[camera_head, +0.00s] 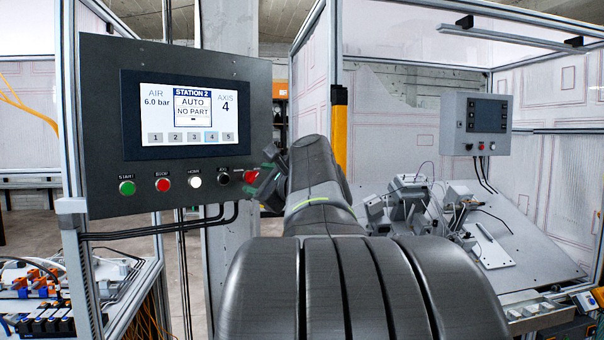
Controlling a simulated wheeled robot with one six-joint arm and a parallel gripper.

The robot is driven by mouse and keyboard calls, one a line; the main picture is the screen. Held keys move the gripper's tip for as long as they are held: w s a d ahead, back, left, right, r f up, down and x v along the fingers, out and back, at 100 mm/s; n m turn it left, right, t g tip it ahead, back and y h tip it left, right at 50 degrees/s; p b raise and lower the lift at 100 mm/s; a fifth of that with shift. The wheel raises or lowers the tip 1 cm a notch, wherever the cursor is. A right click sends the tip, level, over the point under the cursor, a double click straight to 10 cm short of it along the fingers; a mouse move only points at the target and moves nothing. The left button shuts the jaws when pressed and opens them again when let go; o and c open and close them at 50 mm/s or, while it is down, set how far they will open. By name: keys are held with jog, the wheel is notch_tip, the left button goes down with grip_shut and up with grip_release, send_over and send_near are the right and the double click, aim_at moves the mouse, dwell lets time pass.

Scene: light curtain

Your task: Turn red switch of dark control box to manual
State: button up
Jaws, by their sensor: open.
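The dark control box (105,75) hangs upright at the left with a lit screen (187,115). The screen reads "STATION 2", "AUTO" and "NO PART". A row of controls runs below it: a green button (127,187), a red button (163,184), a white button (195,180), a black knob (223,177) and a red control (250,176) at the far right end. My gripper (262,183) is open beside this last red control, at the box's lower right edge. My arm hides most of the gripper. I cannot tell whether the fingers touch the red control or which way it points.
A grey control box (483,125) with its own screen and buttons stands at the far right. A sloped grey table (525,250) with a fixture (410,190) lies below it. A yellow and black post (340,135) rises behind my arm. Cables run under the dark box.

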jog(key=shift+x, duration=1.05)
jog(key=c, duration=1)
